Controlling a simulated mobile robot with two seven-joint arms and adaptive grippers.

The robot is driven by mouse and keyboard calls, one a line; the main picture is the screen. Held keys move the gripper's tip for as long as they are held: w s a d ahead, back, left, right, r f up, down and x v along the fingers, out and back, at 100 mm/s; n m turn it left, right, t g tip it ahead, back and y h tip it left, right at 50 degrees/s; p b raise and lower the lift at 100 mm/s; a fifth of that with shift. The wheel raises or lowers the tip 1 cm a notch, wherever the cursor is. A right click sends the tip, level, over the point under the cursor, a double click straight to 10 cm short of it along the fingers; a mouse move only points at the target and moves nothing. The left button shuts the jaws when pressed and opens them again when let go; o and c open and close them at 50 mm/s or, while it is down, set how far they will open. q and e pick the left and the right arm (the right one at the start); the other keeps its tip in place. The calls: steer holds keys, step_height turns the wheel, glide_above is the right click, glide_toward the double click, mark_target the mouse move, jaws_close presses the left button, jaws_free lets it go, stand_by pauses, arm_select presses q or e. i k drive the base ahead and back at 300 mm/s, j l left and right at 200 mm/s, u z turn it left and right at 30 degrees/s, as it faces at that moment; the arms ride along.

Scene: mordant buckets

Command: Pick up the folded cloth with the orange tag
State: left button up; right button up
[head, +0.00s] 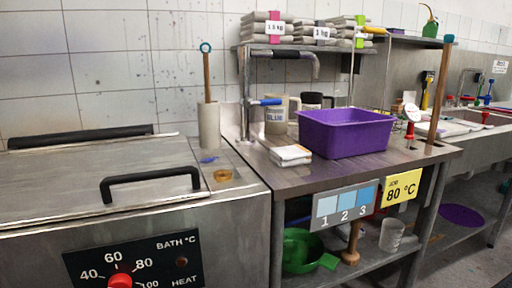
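A small white folded stack (291,155), which looks like cloth or paper, lies on the metal table's left front part, left of the purple tub. I cannot make out an orange tag on it. On the upper shelf are stacks of grey folded cloth: one with a pink tag (266,32), one with a dark tag (316,36) and one with a green tag (347,34). A small yellow-orange piece (374,30) shows at the right end of the green-tagged stack; I cannot tell what it is. Neither of my grippers is in view.
The purple tub (346,134) fills the table's middle. A grey jug (277,116) stands behind, under the shelf (300,48). A steel bath (110,195) with black lid handles is at left. A wooden stick (440,90) stands upright at the table's right end.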

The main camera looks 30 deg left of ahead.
mark_target(294, 155)
steer(key=i+l+u, duration=0.15)
steer(key=i+u, duration=0.25)
steer(key=i+l+u, duration=0.15)
steer(key=u, duration=0.25)
steer(key=i+l+u, duration=0.2)
steer(key=u, duration=0.2)
steer(key=l, duration=0.1)
